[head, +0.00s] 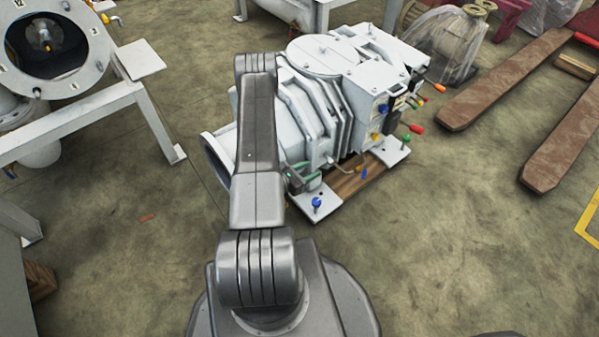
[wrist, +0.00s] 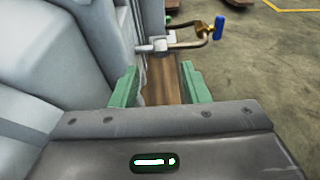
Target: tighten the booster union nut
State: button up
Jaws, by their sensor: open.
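The white screw vacuum pump (head: 325,90) stands on a wooden pallet (head: 356,182). In the wrist view, a thin metal pipe (wrist: 185,45) leaves the pump wall through a silvery fitting (wrist: 158,46), bends up and ends in a brass valve (wrist: 205,29) with a blue handle (wrist: 219,27). I cannot tell for sure which fitting is the booster union nut. My gripper (wrist: 160,84) is open, its two green fingers apart, with nothing visible between them but the wood beyond. The pipe and fittings lie ahead of the fingertips, apart from them. In the head view my gripper (head: 298,174) is beside the pump's lower side.
The pump's grey-white housing (wrist: 70,45) is close on the left of my fingers. A mounting foot with a blue knob (head: 317,202) sits near my gripper. A white frame (head: 150,110) stands at left, brown forks (head: 515,75) at right. Floor in front is clear.

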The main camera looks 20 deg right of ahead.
aim_at(331, 160)
jog(key=shift+p+v, duration=0.3)
jog(key=shift+v, duration=1.8)
jog(key=w+d+f+h+b, duration=0.1)
jog(key=d+b, duration=0.1)
jog(key=d, duration=0.2)
jog(key=w+d+f+b, duration=0.1)
jog(key=w+d, duration=0.1)
jog(key=d, duration=0.2)
jog(key=w+d+f+t+h+b, duration=0.1)
jog(key=w+d+b, duration=0.1)
jog(key=d, duration=0.2)
jog(key=shift+f+h+b, duration=0.25)
jog(key=shift+h+b, duration=0.05)
jog(key=c, duration=0.9)
jog(key=shift+r, duration=0.1)
grip_shut()
